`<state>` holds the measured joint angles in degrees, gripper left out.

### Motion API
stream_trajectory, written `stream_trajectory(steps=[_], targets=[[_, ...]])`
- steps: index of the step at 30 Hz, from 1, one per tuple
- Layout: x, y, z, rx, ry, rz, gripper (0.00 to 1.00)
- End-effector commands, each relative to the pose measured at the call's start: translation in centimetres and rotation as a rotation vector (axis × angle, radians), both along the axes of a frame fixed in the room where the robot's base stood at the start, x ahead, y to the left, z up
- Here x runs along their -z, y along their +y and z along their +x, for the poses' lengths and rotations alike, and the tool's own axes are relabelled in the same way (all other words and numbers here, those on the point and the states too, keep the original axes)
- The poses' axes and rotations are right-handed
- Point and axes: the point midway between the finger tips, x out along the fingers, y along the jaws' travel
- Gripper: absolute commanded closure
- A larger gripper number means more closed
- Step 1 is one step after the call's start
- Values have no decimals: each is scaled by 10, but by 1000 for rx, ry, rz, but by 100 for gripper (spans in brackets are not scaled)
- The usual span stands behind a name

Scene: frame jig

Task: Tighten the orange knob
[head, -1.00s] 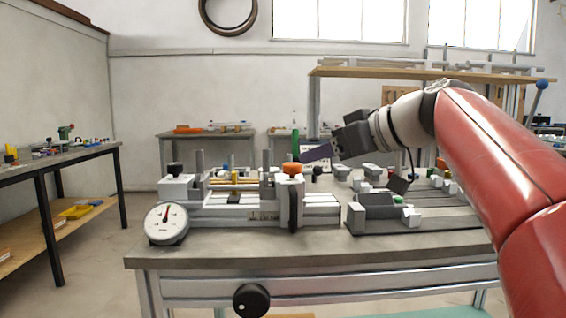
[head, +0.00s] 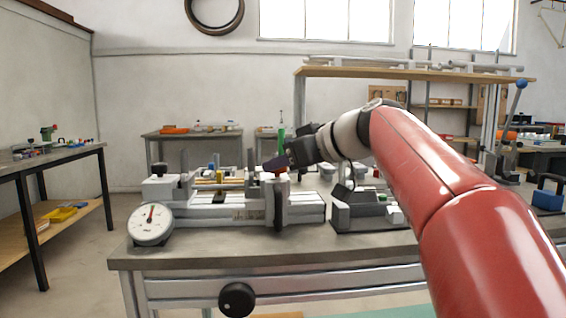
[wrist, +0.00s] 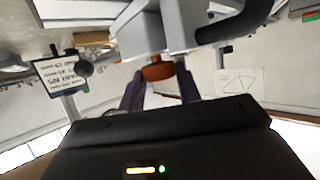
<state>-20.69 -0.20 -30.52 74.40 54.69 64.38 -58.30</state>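The orange knob (head: 281,171) sits on top of a grey upright block on the frame jig (head: 305,213). In the head view it is partly hidden by my gripper (head: 273,163), whose dark purple fingers reach in from the right at its height. In the wrist view the orange knob (wrist: 158,71) shows between the tips of the two fingers of my gripper (wrist: 160,80).
A dial gauge (head: 151,224) stands at the jig's left front. A black handwheel (head: 237,299) is on the bench front. A tall green post (head: 281,140) stands behind the knob. Grey blocks (head: 365,212) lie to the right under my arm. A printed sign (wrist: 61,76) shows in the wrist view.

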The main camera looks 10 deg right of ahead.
Motion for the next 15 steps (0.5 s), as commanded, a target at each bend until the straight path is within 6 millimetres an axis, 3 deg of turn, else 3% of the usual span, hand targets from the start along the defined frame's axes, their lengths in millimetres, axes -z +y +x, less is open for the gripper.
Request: stream_trajectory(steps=[1, 4, 15], targets=[[0, 0, 0, 0, 0, 0, 77], [0, 0, 0, 0, 0, 0, 89], [1, 1, -2, 67, -2, -1, 89]])
